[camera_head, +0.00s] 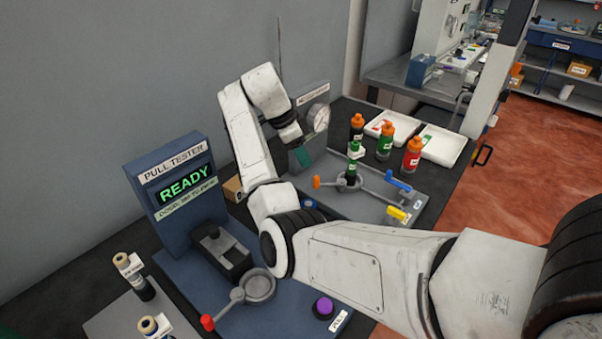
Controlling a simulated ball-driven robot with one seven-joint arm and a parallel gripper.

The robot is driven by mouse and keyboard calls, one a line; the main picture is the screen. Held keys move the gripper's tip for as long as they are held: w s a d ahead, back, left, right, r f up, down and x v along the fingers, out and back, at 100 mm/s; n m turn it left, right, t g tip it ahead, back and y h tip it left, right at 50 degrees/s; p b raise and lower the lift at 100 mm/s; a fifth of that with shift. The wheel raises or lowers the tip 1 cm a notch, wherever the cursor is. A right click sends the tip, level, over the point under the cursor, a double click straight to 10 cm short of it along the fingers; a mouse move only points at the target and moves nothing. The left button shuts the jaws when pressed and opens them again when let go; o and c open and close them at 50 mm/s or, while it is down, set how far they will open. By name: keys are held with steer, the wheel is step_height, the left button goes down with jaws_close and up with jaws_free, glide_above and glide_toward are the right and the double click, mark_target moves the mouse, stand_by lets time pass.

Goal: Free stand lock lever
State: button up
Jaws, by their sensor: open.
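A grey stand plate (375,205) lies on the dark bench, with a round holder near its middle. A dark bottle with a green cap (353,150) stands upright in the holder. Handles in several colours sit around it: an orange-tipped lever (317,182) at left, a blue one (398,181) at right and a yellow one (397,213) at front right. The picture does not show which is the lock lever. My gripper (298,150) is open, left of the bottle and above the orange tip, apart from both. Its fingertips are small and partly unclear.
A gauge panel (313,115) stands close behind my gripper. Orange-capped bottles (412,158) and white trays (440,145) are at the back right. A blue pull tester (178,185) with a red-tipped lever (208,322) and purple button (324,308) is at front left. My arm crosses the foreground.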

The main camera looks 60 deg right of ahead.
mark_target(315, 177)
steer(key=b+x, duration=0.2)
steer(key=x, duration=0.6)
steer(key=shift+f+b, duration=0.2)
steer(key=shift+b, duration=0.1)
steer(key=shift+p+x, duration=0.3)
steer(key=shift+x, duration=0.8)
jaws_close()
